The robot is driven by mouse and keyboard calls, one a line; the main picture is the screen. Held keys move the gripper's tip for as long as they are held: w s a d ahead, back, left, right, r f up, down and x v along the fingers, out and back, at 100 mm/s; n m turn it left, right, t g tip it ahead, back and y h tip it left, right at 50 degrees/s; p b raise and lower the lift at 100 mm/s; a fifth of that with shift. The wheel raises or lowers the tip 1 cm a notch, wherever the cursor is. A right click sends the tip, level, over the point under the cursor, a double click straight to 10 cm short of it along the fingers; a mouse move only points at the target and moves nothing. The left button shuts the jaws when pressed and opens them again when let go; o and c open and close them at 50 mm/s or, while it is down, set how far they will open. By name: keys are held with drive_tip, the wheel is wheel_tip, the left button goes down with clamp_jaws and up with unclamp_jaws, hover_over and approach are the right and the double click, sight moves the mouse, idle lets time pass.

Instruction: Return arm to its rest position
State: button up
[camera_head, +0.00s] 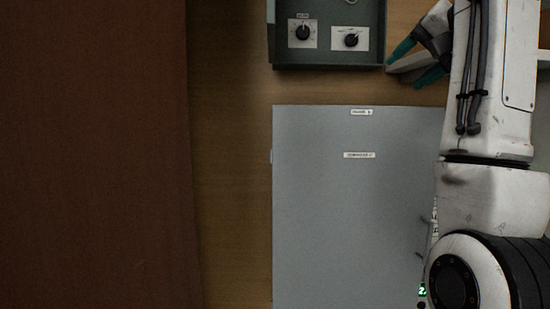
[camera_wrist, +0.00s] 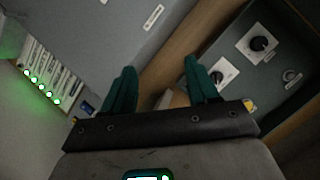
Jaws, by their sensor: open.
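My gripper (camera_head: 408,62) is at the top right of the head view, at the end of my white arm, which runs down the right side. Its teal fingertips are apart and nothing shows between them. In the wrist view my gripper (camera_wrist: 160,85) also shows two separate teal fingers with an empty gap. It is beside the lower right corner of a dark green control box (camera_head: 327,57) with two black knobs. I cannot tell whether a finger touches the box.
A large grey labelled panel (camera_head: 345,200) fills the middle, partly behind my arm. A unit with green lights (camera_wrist: 45,82) shows at left in the wrist view. A wooden surface (camera_head: 230,150) is bare between the panel and a brown area (camera_head: 95,150) at left.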

wheel_tip(320, 180, down, 16)
drive_tip(key=w+g, duration=0.2)
drive_tip(key=w, duration=0.1)
drive_tip(key=s+d+f+n+g+h, duration=0.1)
drive_tip(key=s+f, duration=0.2)
drive_tip(key=f, duration=0.9)
drive_tip(key=s+d+f+g+h, duration=0.1)
drive_tip(key=s+f+g, duration=0.15)
drive_tip(key=f, duration=0.85)
drive_tip(key=s+d+f+n, duration=0.1)
drive_tip(key=s+f, duration=0.3)
drive_tip(key=f, duration=0.8)
drive_tip(key=s+f+n+g+h, duration=0.15)
drive_tip(key=s+f+g, duration=0.25)
drive_tip(key=s+f, duration=1.3)
drive_tip(key=s+f+n+g, duration=0.1)
drive_tip(key=s+f, duration=0.3)
drive_tip(key=s, duration=0.6)
drive_tip(key=s+f+n+g+b, duration=0.1)
drive_tip(key=s+f, duration=0.3)
drive_tip(key=s, duration=0.7)
drive_tip(key=shift+s, duration=0.3)
drive_tip(key=shift+g, duration=0.25)
